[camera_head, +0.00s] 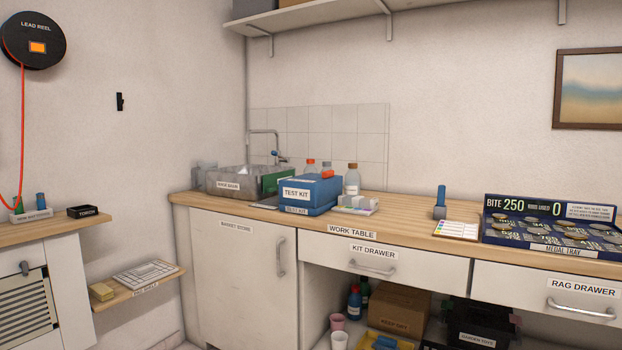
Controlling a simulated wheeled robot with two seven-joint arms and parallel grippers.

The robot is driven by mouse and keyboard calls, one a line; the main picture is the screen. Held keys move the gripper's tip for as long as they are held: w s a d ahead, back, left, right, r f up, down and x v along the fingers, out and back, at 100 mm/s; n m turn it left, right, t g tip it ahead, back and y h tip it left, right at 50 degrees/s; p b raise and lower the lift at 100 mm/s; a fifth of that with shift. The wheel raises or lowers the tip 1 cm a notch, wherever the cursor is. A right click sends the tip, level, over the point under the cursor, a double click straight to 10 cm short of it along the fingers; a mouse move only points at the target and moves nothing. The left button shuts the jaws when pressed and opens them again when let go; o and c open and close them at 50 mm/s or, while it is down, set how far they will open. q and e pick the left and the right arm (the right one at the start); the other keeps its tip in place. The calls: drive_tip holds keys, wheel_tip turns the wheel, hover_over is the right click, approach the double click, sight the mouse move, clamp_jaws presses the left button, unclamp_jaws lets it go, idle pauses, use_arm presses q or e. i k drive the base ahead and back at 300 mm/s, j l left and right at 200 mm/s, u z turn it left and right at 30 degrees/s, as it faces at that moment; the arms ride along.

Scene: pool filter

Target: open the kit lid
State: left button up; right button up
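The test kit (322,190) is a blue box with a white TEST KIT label on its front. It stands on the wooden work table (405,217), near the table's left part, beside the sink. Its lid appears to be down, and the inside of the box is hidden. A second, smaller label sits low on its front. Neither of my grippers is in this view.
A rinse basin (228,182) and a green item (272,183) are left of the kit. Bottles (352,180) stand behind it. A pale block set (358,204) sits close on its right. A medal tray (550,229) is farther right.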

sight(310, 189)
drive_tip(key=j+z, duration=0.1)
drive_tip(key=z, duration=0.45)
drive_tip(key=i+j+z, duration=0.2)
drive_tip(key=j, duration=0.15)
drive_tip(key=i+j+z, duration=0.1)
drive_tip(key=j+z, duration=0.15)
drive_tip(key=i+j+z, duration=0.2)
drive_tip(key=j, duration=0.25)
drive_tip(key=j+z, duration=0.25)
drive_tip(key=j, duration=0.15)
drive_tip(key=k, duration=0.05)
